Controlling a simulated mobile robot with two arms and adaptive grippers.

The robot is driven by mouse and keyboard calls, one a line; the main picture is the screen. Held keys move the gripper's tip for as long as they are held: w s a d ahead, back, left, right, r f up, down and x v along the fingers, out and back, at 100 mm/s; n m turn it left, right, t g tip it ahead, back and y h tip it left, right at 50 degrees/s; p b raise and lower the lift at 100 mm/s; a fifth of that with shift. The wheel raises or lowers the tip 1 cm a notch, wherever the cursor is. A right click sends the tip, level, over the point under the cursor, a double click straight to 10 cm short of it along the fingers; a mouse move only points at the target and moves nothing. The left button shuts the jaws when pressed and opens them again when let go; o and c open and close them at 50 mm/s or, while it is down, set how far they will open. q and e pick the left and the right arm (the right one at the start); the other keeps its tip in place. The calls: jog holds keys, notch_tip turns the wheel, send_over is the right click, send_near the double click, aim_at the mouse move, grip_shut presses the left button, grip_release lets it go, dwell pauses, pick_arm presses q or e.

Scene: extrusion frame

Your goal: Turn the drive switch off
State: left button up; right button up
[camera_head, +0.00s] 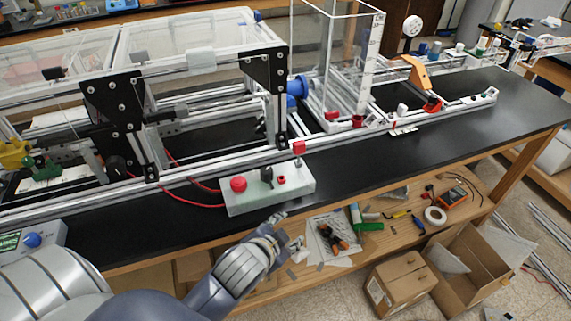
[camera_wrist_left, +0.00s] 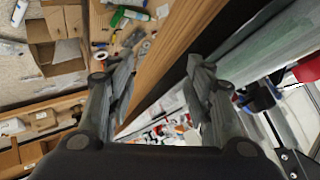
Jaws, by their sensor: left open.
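A pale control box (camera_head: 240,207) sits on the black bench near its front edge. It carries a red button (camera_head: 238,184), a black upright switch handle (camera_head: 266,174) and a small red knob (camera_head: 281,180). No label naming the drive switch is readable. My left gripper (camera_head: 289,231) is in front of the box, off the bench's front edge, open and empty. My right gripper is not in view.
An aluminium extrusion frame (camera_head: 190,160) with black brackets (camera_head: 267,78) stands behind the box. Red cables (camera_head: 190,200) run left from it. Another box with a blue knob (camera_head: 32,240) is at far left. A lower shelf (camera_head: 405,225) holds tools. The bench right of the box is clear.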

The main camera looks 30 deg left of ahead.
pick_arm(q)
jog(key=w+d+r+m+t+h, duration=0.25)
jog(key=w+r+m, duration=0.2)
jog(key=r, duration=0.35)
jog(key=w+d+r+m+t+h, duration=0.25)
jog(key=w+r+m+t, duration=0.2)
jog(key=r, duration=0.35)
jog(key=w+d+r+m+t+h, duration=0.1)
jog(key=w+d+r+m+t, duration=0.3)
jog(key=r, duration=0.5)
jog(key=s+d+r+m+g+h, duration=0.2)
jog(key=d+r+m+g+h, duration=0.45)
jog(key=m+h, duration=0.7)
jog(key=s+d+f+m+g, duration=0.3)
jog(key=d+m+g, duration=0.5)
jog(key=m, duration=0.9)
jog(key=m+g+y, duration=0.7)
jog(key=m+y, duration=0.6)
jog(key=y, duration=0.6)
send_over(267, 170)
notch_tip(267, 170, down, 9)
jog(key=shift+n+t, duration=0.25)
notch_tip(267, 170, down, 10)
jog(key=p, duration=0.2)
jog(key=shift+f+p, duration=0.2)
jog(key=shift+p, duration=0.2)
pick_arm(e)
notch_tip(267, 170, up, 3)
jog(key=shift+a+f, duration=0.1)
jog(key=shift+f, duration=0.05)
